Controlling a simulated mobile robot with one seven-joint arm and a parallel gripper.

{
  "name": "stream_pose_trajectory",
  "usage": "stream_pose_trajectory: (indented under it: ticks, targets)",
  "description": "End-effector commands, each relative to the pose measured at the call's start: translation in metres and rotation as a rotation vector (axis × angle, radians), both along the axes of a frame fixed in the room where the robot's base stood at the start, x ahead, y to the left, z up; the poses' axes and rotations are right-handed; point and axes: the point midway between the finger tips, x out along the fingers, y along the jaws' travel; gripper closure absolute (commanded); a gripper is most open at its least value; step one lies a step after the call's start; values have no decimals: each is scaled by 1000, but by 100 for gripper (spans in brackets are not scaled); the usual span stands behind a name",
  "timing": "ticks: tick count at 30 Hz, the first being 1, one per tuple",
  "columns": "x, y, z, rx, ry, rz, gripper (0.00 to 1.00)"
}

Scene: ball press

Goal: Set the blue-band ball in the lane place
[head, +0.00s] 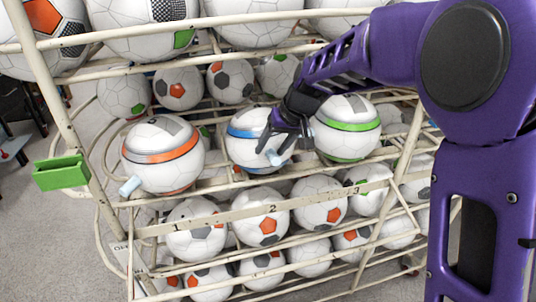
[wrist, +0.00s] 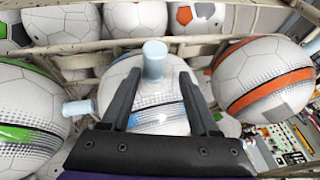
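The blue-band ball (head: 245,135) is white with a blue stripe and sits in the middle of the rack's upper front row. A pale blue knob (head: 275,158) sticks out of its front. My gripper (head: 285,138) is at this ball's right front side and hides part of it. In the wrist view, the blue-band ball (wrist: 158,118) lies beyond and between the two dark fingers of my gripper (wrist: 160,76). The fingers are apart, with the knob (wrist: 154,60) showing between them; I cannot tell whether they touch the ball. Bar labels 1, 2 (head: 271,209) and 3 mark the lanes.
The orange-band ball (head: 163,155) sits to the left and the green-band ball (head: 347,128) close to the right. Cream rack bars (head: 230,217) run in front and above. Football rows fill the shelves. A green box (head: 61,173) is fixed at the rack's left post.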

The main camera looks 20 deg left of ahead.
Motion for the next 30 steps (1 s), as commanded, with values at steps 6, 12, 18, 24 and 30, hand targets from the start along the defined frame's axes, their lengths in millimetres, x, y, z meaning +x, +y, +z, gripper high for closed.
stream_pose_trajectory:
  ticks: [6,12,18,24,30]
  targets:
    - [-10,-21,44,1,-1,-3,39]
    - [-16,-32,67,0,2,-2,39]
    - [-18,-35,72,-2,4,-1,39]
    - [-18,-35,72,-2,4,-1,39]
    - [-22,-42,72,13,16,0,39]
